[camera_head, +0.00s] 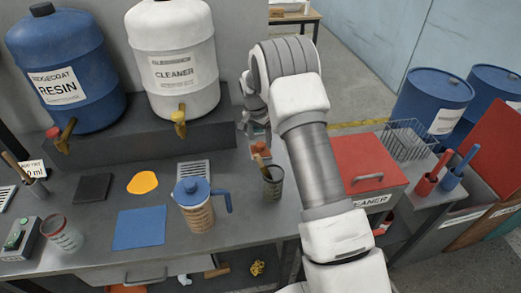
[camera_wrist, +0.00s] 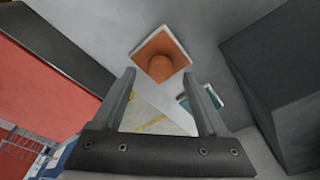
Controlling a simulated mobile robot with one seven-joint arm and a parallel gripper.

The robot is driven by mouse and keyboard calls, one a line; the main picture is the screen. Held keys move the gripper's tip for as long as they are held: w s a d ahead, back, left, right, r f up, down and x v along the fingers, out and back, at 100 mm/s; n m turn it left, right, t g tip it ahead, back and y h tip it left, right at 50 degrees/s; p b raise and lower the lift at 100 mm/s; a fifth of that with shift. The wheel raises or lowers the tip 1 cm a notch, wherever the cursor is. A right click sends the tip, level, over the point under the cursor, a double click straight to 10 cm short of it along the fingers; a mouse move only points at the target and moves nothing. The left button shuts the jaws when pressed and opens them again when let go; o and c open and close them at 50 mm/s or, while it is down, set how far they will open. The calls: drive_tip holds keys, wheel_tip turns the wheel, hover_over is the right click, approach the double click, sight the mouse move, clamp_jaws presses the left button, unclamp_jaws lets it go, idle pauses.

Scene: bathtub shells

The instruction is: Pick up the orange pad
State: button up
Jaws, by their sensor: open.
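An orange pad (camera_wrist: 149,52) shows in the wrist view as a square with a pale edge and a round orange knob in its middle. It lies past my fingertips, centred between them and apart from both. In the head view, a small orange shape (camera_head: 261,148) on the bench behind the dark cup is likely the same pad, partly hidden. My gripper (camera_wrist: 163,80) is open and empty; in the head view my wrist hides most of it. A flat yellow-orange patch (camera_head: 142,182) lies on the bench farther left.
A green-edged piece (camera_wrist: 187,103) sits partly behind my right finger. A dark cup with a brush (camera_head: 272,186) stands close in front of the orange shape. A blue-lidded jug (camera_head: 196,208), a white cleaner drum (camera_head: 177,60) and a red box (camera_head: 362,160) stand around.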

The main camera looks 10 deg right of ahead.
wheel_tip(320, 180, down, 2)
drive_tip(key=shift+w+d, duration=0.1)
drive_tip(key=shift+w, duration=0.05)
clamp_jaws()
idle(0.3)
